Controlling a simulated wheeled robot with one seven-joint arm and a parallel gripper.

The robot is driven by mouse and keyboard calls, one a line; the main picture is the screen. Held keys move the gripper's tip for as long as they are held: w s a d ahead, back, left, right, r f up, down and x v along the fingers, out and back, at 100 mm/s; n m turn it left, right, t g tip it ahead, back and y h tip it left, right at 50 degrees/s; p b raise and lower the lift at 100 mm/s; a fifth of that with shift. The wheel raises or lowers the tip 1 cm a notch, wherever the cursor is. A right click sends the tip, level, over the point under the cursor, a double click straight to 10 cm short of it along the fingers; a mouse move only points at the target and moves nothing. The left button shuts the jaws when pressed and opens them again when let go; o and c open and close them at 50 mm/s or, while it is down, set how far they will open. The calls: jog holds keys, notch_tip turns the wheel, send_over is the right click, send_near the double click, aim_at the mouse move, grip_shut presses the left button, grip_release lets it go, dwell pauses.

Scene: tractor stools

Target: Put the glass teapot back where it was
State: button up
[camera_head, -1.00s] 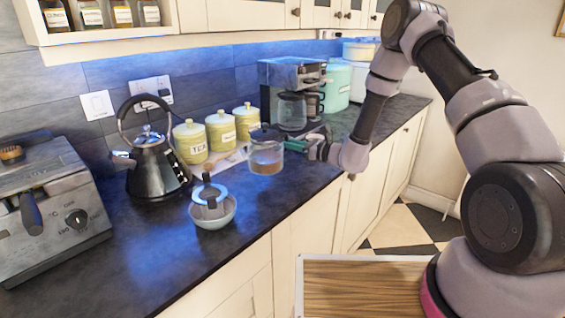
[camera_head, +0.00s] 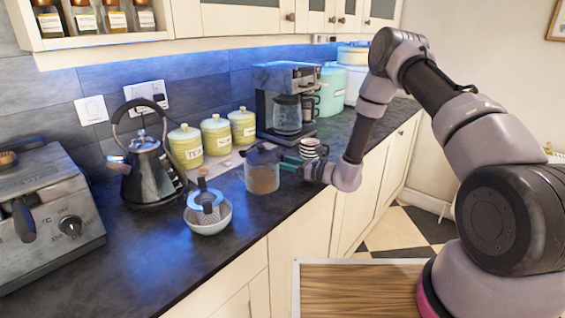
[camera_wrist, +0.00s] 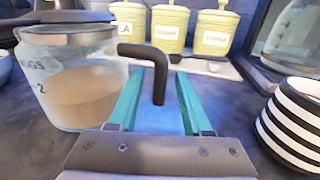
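The glass teapot (camera_head: 263,177) has a dark lid and a cloudy light-brown content. It appears upright at the worktop, in front of the yellow canisters. In the wrist view its glass body (camera_wrist: 80,85) is at the left, and its black bent handle (camera_wrist: 158,85) reaches between my fingers. My gripper (camera_head: 292,163) is at the teapot's right side. Its teal fingers (camera_wrist: 160,85) are apart, one on each side of the handle, with gaps visible. The teapot's base is partly out of clear view, so contact with the worktop is hard to judge.
A black-and-white striped cup (camera_head: 312,148) stands close to the right of my gripper. The coffee maker (camera_head: 285,100) is behind. A bowl (camera_head: 208,217) holding a grater-like tool and a dark kettle (camera_head: 150,165) stand left. Dark worktop (camera_head: 130,255) is clear at the front left.

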jog(key=shift+d+r, duration=0.1)
jog(key=shift+r, duration=0.1)
jog(key=v, duration=1.1)
jog(key=shift+s+d, duration=0.2)
jog(key=shift+d, duration=0.15)
jog(key=s+r+n+g+h, duration=0.2)
jog(key=s+r+n+g, duration=0.35)
jog(key=r, duration=0.55)
jog(key=s+r+n+g+h, duration=0.1)
jog(key=s+r+n+g, duration=0.45)
jog(key=r, duration=0.55)
jog(key=s+d+r+n+t+h, duration=0.8)
jog(key=s+d+r+t+h, duration=0.2)
jog(key=s+d+r, duration=0.5)
jog(key=s+d+h, duration=0.1)
jog(key=d, duration=0.1)
jog(key=shift+d, duration=0.3)
jog(key=shift+s, duration=0.1)
